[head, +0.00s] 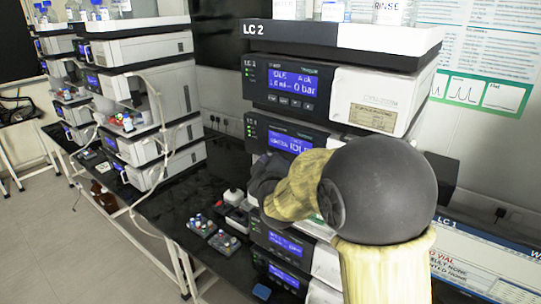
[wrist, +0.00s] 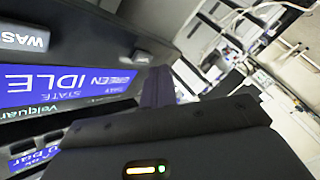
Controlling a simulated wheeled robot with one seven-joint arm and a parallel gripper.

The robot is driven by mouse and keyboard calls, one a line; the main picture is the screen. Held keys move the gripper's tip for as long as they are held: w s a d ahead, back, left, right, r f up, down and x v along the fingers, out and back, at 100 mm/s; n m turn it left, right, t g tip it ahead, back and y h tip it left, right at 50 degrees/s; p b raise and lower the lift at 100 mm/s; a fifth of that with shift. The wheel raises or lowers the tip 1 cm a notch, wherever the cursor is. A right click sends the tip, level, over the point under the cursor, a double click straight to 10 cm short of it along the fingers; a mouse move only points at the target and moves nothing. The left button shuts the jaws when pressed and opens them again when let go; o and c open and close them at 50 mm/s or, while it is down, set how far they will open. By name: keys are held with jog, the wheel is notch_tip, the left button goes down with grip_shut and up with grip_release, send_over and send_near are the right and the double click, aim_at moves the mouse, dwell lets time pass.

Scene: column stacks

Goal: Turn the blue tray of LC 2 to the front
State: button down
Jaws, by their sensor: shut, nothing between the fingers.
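The LC 2 stack (head: 300,33) stands in the middle of the head view, and my arm hides part of its lower right. I cannot make out its blue tray in either view. My gripper (head: 262,178) is at the stack's left front, just below a lit blue screen (head: 288,141). In the wrist view the fingers of my gripper (wrist: 157,86) are together and empty, close to a module's front.
Small vial racks (head: 222,241) stand on the black bench (head: 180,195) left of my gripper. A blue item (head: 261,292) lies by the stack's foot. Other instrument stacks (head: 150,110) stand at the left. Bottles (head: 395,12) stand on top of LC 2.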

jog(key=shift+w+d, duration=0.1)
jog(key=shift+w, duration=0.05)
jog(key=shift+w+d+b, duration=0.2)
jog(key=shift+b, duration=0.1)
jog(key=shift+w+d, duration=0.25)
jog(key=shift+w, duration=0.1)
dwell(0.9)
jog(key=shift+s+a+b, duration=0.4)
jog(key=shift+s+a, duration=0.1)
jog(key=shift+s, duration=0.2)
jog(key=shift+a, duration=0.1)
jog(key=shift+s+a, duration=0.75)
jog(key=shift+s, duration=0.25)
jog(key=shift+s+a, duration=0.7)
jog(key=shift+s, duration=0.25)
